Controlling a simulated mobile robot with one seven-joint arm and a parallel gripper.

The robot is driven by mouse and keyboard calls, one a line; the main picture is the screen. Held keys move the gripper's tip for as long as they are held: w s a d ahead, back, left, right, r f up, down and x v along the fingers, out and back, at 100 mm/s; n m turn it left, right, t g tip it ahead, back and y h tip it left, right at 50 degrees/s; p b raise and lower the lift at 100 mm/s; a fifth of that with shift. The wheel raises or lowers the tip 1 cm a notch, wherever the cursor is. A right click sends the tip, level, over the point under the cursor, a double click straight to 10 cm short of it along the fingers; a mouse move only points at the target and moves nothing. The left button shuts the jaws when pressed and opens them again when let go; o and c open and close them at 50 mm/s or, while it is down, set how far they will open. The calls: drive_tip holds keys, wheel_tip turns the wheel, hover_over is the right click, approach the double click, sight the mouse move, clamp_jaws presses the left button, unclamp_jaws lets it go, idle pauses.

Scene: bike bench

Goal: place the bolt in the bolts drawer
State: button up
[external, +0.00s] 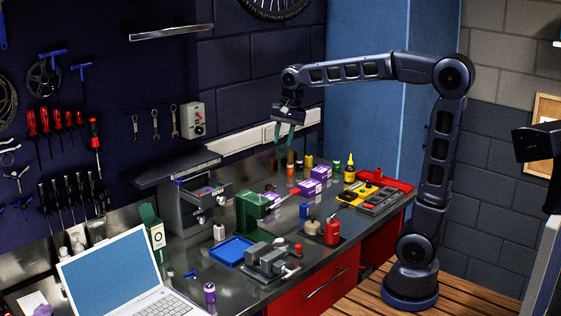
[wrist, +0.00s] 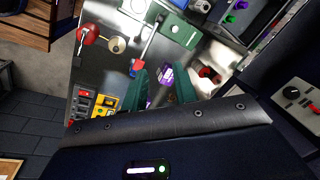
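My gripper (external: 284,138) hangs high above the back of the bench, pointing down. A grey drawer cabinet (external: 181,212) stands on the bench, left of my gripper. Its upper drawer (external: 217,199) is pulled out, with small purple and green things inside; its label is too small to read. I cannot make out the bolt for certain; a small blue piece (external: 190,273) lies on the bench front, too small to identify.
A laptop (external: 112,270) is at front left. The wall control box (external: 193,120) is left of my gripper.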

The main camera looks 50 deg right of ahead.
drive_tip(key=s+d+f+n+t, duration=0.1)
drive_tip(key=s+d+f+n, duration=0.2)
drive_tip(key=s, duration=0.5)
drive_tip(key=s+d+f+n, duration=0.3)
drive_tip(key=s+d, duration=0.1)
drive_tip(key=s, duration=0.4)
drive_tip(key=s+d+f+n+t, duration=0.1)
drive_tip(key=s+d+f+n, duration=0.2)
drive_tip(key=s, duration=0.5)
drive_tip(key=shift+d+f+t+h, duration=0.2)
drive_tip(key=shift+d+t+h, duration=0.1)
drive_tip(key=shift+d+h, duration=0.15)
